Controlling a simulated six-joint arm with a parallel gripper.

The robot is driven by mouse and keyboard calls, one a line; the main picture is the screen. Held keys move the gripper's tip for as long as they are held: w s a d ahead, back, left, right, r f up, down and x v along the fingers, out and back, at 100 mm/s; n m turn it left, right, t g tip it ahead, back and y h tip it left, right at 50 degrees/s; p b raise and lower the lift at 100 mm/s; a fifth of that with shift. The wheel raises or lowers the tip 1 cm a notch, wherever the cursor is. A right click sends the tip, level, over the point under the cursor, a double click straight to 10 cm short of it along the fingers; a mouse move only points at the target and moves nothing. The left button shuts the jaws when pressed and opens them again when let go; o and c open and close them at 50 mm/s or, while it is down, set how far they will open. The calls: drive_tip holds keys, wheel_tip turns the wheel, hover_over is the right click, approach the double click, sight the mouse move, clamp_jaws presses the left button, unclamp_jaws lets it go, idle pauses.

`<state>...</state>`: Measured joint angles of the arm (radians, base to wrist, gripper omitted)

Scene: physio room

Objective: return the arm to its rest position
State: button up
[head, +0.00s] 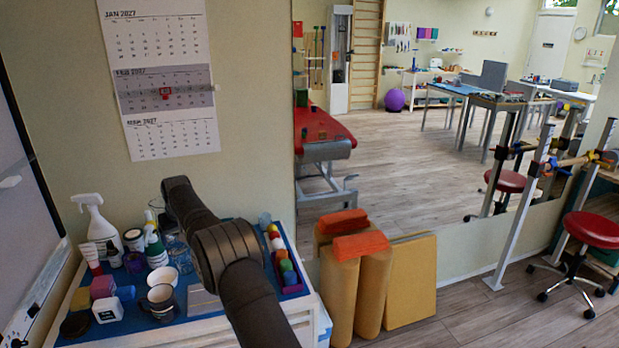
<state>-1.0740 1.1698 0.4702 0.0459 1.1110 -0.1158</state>
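My dark arm (232,262) rises from the bottom edge, over a blue-topped trolley (215,334). It bends at a thick joint and runs up and left to a rounded end near the wall. My gripper does not show; whether it is hidden behind the arm I cannot tell. No held object is visible. The arm covers part of the trolley's middle.
The trolley holds a white spray bottle (97,222), a dark mug (160,301), a white bowl (162,277) and a tray of coloured pieces (290,277). Yellow bolsters (374,290) stand right of it. A red stool (592,230) is far right. A calendar (163,75) hangs behind.

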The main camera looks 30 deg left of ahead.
sight(182, 253)
drive_tip(key=x, duration=1.1)
drive_tip(key=shift+s+f, duration=0.1)
drive_tip(key=v, duration=1.2)
drive_tip(key=x, duration=1.2)
drive_tip(key=shift+f, duration=0.1)
drive_tip(key=w+d+r, duration=0.6)
drive_tip(key=d+r, duration=0.5)
drive_tip(key=r, duration=0.1)
drive_tip(key=w+d+f+m+t+h, duration=0.1)
drive_tip(key=w+d+m, duration=0.3)
drive_tip(key=w+d, duration=1.9)
drive_tip(key=d+f, duration=0.1)
drive_tip(key=d, duration=0.2)
drive_tip(key=shift+w+d, duration=0.3)
drive_tip(key=shift+w, duration=0.1)
